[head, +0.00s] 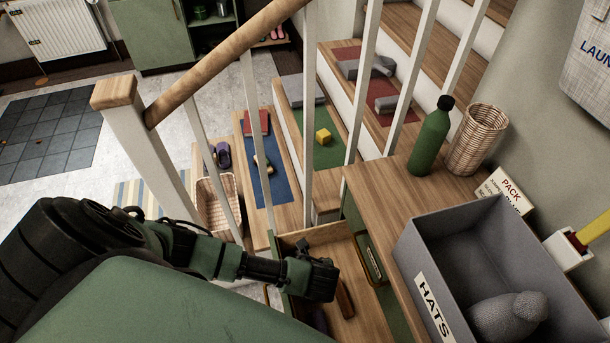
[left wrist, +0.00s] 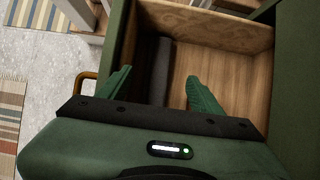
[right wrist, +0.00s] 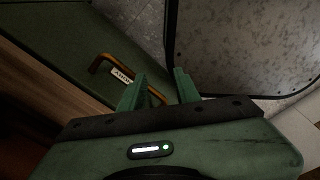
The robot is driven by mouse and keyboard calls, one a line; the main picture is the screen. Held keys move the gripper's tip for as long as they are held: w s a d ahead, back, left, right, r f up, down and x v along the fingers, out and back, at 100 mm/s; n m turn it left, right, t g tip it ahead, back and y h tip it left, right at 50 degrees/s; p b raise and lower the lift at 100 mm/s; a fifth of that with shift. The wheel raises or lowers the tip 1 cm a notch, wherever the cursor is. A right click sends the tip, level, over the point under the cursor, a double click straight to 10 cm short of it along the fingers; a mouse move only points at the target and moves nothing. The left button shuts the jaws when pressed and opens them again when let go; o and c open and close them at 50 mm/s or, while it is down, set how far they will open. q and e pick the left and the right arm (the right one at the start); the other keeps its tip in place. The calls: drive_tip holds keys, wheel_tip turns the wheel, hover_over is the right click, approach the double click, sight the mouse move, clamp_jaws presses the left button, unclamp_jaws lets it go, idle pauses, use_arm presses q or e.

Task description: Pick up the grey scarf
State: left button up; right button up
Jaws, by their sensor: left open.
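A dark grey rolled cloth (left wrist: 160,72), which may be the grey scarf, lies along the left side of an open wooden drawer (left wrist: 225,32) in the left wrist view. My left gripper (left wrist: 160,80) is open above the drawer, with the roll's far part showing between its fingers; its near end is hidden. The head view shows this gripper (head: 318,280) over the drawer, hiding part of its inside. My right gripper (right wrist: 160,78) is open and empty near a closed green drawer front with a brass handle (right wrist: 112,62). The right gripper is not visible in the head view.
A white-post banister with a wooden rail (head: 225,60) stands beside the drawer. On the bench top are a grey HATS box (head: 425,240), a green bottle (head: 432,140) and a wicker basket (head: 475,140). Grey folded or rolled items (head: 305,92) lie on the stairs.

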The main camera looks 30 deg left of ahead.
use_arm(q)
wheel_tip(320, 180, down, 9)
drive_tip(key=b, duration=0.8)
drive_tip(key=shift+r, duration=0.15)
drive_tip(key=x, duration=0.2)
drive_tip(key=b+x, duration=0.1)
drive_tip(key=x, duration=0.2)
drive_tip(key=b+x, duration=0.1)
drive_tip(key=x, duration=0.1)
drive_tip(key=shift+w+d+f, duration=0.1)
drive_tip(key=shift+d+f, duration=0.1)
drive_tip(key=shift+f, duration=0.3)
drive_tip(key=c, duration=1.2)
drive_tip(key=shift+r, duration=0.1)
